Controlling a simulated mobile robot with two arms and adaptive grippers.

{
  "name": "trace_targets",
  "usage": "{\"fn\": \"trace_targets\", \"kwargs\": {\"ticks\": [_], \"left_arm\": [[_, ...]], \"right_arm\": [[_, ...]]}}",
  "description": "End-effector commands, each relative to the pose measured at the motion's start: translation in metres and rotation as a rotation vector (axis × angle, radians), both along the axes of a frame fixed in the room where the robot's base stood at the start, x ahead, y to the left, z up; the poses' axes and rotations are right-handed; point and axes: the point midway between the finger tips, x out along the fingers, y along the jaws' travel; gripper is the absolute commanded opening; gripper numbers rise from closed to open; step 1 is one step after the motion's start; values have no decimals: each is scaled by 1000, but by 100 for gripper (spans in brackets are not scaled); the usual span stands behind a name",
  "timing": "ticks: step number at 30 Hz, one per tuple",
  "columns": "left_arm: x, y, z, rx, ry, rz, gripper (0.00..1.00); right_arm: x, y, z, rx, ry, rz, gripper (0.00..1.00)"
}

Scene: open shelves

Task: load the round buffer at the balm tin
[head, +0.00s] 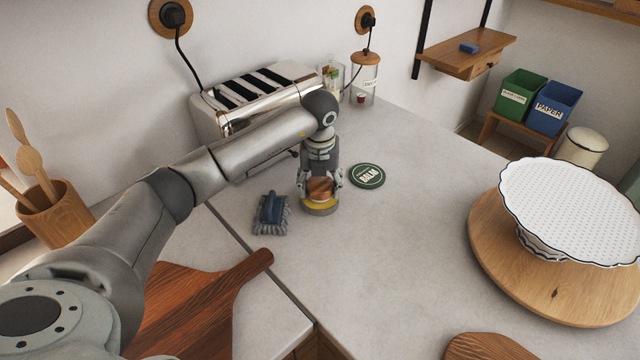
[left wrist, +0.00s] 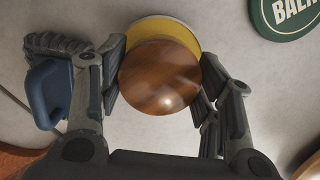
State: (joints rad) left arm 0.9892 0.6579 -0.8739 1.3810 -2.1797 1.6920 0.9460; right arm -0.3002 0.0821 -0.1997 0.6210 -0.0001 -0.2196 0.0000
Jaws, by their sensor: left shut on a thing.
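My left gripper (head: 320,187) is shut on the round buffer, which shows as a brown wooden knob (left wrist: 160,77) between the fingers in the left wrist view. The knob also shows in the head view (head: 320,187). Directly under it is the open round balm tin (head: 320,210) with a yellow filling, partly covered by the buffer; its yellow surface shows behind the knob in the left wrist view (left wrist: 165,29). The buffer's underside is hidden, so I cannot tell whether it touches the filling. A green lid marked BALM (head: 367,175) lies flat to the right. My right gripper is not in view.
A blue-handled grey brush (head: 270,214) lies close left of the tin. A toaster (head: 255,98) and jars (head: 364,78) stand behind. A dark wooden board (head: 190,305) lies in front; a white cake stand (head: 570,210) is at right. The counter between is clear.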

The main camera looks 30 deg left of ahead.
Motion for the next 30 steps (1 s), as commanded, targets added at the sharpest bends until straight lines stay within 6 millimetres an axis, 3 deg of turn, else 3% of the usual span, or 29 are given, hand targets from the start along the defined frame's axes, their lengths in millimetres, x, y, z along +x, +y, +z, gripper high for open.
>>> {"fn": "trace_targets", "kwargs": {"ticks": [30], "left_arm": [[0,0,-9,0,0,0,40]], "right_arm": [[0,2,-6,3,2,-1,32]]}}
